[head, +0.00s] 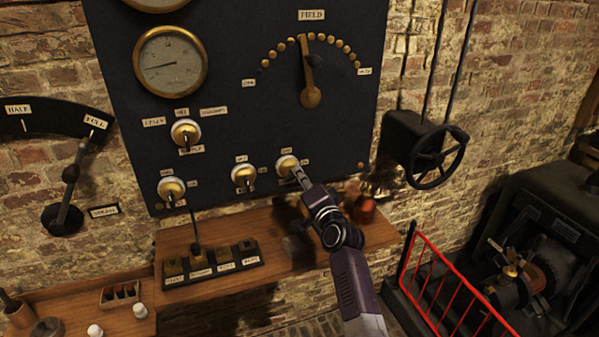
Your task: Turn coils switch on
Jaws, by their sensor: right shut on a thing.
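Several small round brass-and-white switches sit low on the dark panel (230,105). My right gripper (299,175) reaches up from below to the rightmost switch (287,164) and is shut on it, covering part of its lower right side. The label above that switch is too small to read, so I cannot tell from it whether this is the coils switch. The other switches are a middle one (244,177), a lower left one (171,188) and an upper one (186,132). My left gripper is not in view.
A wooden shelf (350,238) runs below the panel, with a row of small labelled blocks (210,265) and a reddish jar (363,209). A black handwheel (440,157) stands out at the right. A red railing (447,290) guards the machine.

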